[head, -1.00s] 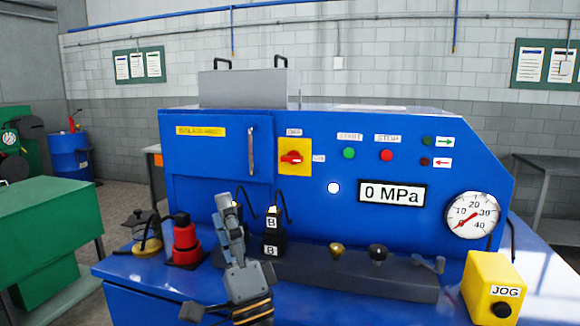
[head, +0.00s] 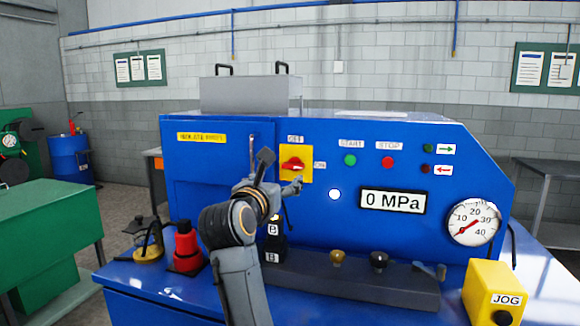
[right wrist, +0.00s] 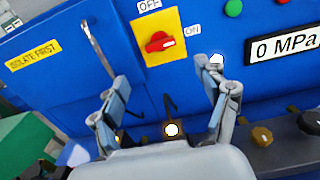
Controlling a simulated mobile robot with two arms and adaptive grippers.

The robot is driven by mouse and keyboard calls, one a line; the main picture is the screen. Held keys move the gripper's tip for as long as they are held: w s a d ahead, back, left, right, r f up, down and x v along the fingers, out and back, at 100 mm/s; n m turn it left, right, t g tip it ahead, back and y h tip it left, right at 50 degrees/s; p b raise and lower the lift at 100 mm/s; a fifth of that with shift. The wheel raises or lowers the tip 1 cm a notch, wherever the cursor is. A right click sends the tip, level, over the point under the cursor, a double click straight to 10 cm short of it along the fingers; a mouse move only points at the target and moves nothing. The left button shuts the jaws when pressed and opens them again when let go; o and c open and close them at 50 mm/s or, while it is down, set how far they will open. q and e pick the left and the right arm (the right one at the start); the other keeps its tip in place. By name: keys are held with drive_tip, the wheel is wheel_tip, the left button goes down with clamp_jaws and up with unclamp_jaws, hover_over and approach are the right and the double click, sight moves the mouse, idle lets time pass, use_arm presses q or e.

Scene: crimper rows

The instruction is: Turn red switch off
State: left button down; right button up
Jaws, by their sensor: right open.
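The red switch (head: 292,163) is a rotary knob on a yellow plate (head: 287,178) on the blue machine's front. An OFF label is above it and an ON label to its right. Its handle lies roughly level, in line with ON; it also shows in the right wrist view (right wrist: 159,41). My right gripper (head: 281,172) is raised in front of the plate, with its fingers apart and empty. In the right wrist view the gripper (right wrist: 169,80) straddles the space just below the knob, not visibly touching it. My left gripper is not in view.
A door handle (right wrist: 98,43) stands out left of the plate. Green START (head: 350,160) and red STOP (head: 388,162) buttons are to the right. A red bottle jack (head: 186,247), a gauge (head: 474,223) and a yellow JOG box (head: 495,291) are lower.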

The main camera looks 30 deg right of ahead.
sight(292, 167)
drive_tip(key=p+x, duration=0.2)
drive_tip(key=x, duration=0.7)
drive_tip(key=shift+d+r, duration=0.1)
drive_tip(key=shift+d, duration=0.15)
drive_tip(key=shift+w+d, duration=0.25)
drive_tip(key=shift+w, duration=0.1)
drive_tip(key=c, duration=1.2)
drive_tip(key=shift+o, duration=0.2)
drive_tip(key=shift+p, duration=0.3)
